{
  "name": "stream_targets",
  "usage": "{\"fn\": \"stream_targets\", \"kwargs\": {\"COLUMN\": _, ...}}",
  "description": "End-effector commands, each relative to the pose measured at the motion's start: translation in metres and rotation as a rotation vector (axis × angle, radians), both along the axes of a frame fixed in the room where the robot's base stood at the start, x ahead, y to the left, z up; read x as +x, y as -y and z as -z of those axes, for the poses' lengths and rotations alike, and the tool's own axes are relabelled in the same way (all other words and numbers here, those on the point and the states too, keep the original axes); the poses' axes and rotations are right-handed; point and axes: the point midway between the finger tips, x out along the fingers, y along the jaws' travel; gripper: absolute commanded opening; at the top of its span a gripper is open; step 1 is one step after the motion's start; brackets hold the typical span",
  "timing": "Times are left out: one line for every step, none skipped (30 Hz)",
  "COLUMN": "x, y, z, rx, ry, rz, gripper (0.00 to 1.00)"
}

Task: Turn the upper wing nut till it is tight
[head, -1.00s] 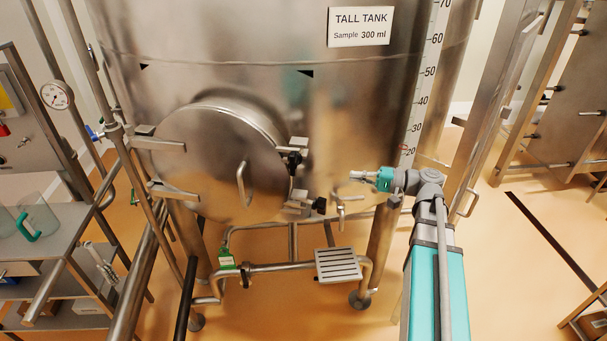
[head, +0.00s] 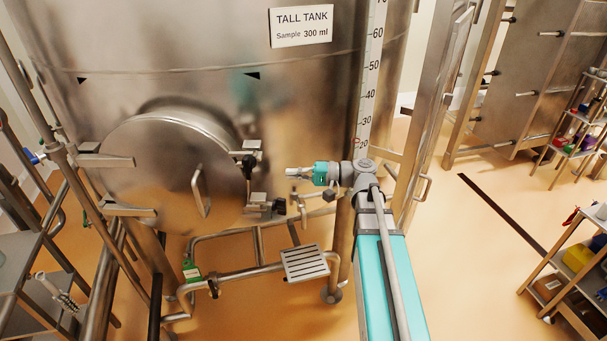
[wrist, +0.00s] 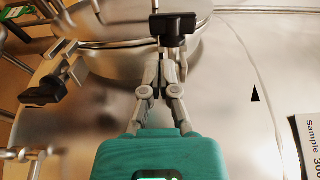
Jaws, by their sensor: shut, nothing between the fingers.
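The upper wing nut (head: 248,166) is dark and sits on a steel clamp at the right edge of the round tank door (head: 165,170). In the wrist view the upper wing nut (wrist: 175,27) shows just beyond my fingertips. The lower wing nut (head: 279,206) sits below it, and shows at the left in the wrist view (wrist: 44,91). My gripper (head: 289,173) is shut and empty, to the right of the upper nut with a gap in the head view. My gripper (wrist: 160,60) points toward that nut in the wrist view.
A bent door handle (head: 201,190) and hinge bars (head: 105,161) are on the door. A small tap (head: 302,200) stands below my gripper. Pipes and a slotted step (head: 305,263) lie under the tank. A steel frame (head: 425,120) stands close to my arm's right.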

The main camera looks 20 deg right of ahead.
Motion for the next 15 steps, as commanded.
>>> {"fn": "stream_targets", "kwargs": {"x": 0.002, "y": -0.007, "z": 0.000, "rx": 0.000, "ry": 0.000, "rz": -0.002, "gripper": 0.00}}
{"fn": "stream_targets", "kwargs": {"x": 0.003, "y": -0.011, "z": 0.000, "rx": 0.000, "ry": 0.000, "rz": -0.003, "gripper": 0.00}}
{"fn": "stream_targets", "kwargs": {"x": 0.004, "y": -0.015, "z": 0.000, "rx": 0.000, "ry": 0.000, "rz": -0.003, "gripper": 0.00}}
{"fn": "stream_targets", "kwargs": {"x": 0.005, "y": -0.018, "z": 0.000, "rx": 0.000, "ry": 0.000, "rz": -0.002, "gripper": 0.00}}
{"fn": "stream_targets", "kwargs": {"x": 0.006, "y": -0.022, "z": 0.000, "rx": 0.000, "ry": 0.000, "rz": -0.002, "gripper": 0.00}}
{"fn": "stream_targets", "kwargs": {"x": 0.008, "y": -0.027, "z": 0.000, "rx": 0.000, "ry": 0.000, "rz": -0.003, "gripper": 0.00}}
{"fn": "stream_targets", "kwargs": {"x": 0.009, "y": -0.030, "z": 0.000, "rx": 0.000, "ry": 0.000, "rz": -0.003, "gripper": 0.00}}
{"fn": "stream_targets", "kwargs": {"x": 0.010, "y": -0.034, "z": 0.000, "rx": 0.000, "ry": 0.000, "rz": -0.002, "gripper": 0.00}}
{"fn": "stream_targets", "kwargs": {"x": 0.012, "y": -0.038, "z": 0.000, "rx": 0.000, "ry": 0.000, "rz": -0.002, "gripper": 0.00}}
{"fn": "stream_targets", "kwargs": {"x": 0.013, "y": -0.042, "z": 0.000, "rx": 0.000, "ry": 0.000, "rz": -0.002, "gripper": 0.00}}
{"fn": "stream_targets", "kwargs": {"x": 0.013, "y": -0.045, "z": 0.000, "rx": 0.000, "ry": 0.000, "rz": -0.003, "gripper": 0.00}}
{"fn": "stream_targets", "kwargs": {"x": 0.015, "y": -0.050, "z": 0.000, "rx": 0.000, "ry": 0.000, "rz": -0.003, "gripper": 0.00}}
{"fn": "stream_targets", "kwargs": {"x": 0.016, "y": -0.053, "z": 0.000, "rx": 0.000, "ry": 0.000, "rz": -0.002, "gripper": 0.00}}
{"fn": "stream_targets", "kwargs": {"x": 0.017, "y": -0.056, "z": 0.000, "rx": 0.000, "ry": 0.000, "rz": -0.001, "gripper": 0.00}}
{"fn": "stream_targets", "kwargs": {"x": 0.018, "y": -0.061, "z": 0.000, "rx": 0.000, "ry": 0.000, "rz": -0.002, "gripper": 0.00}}
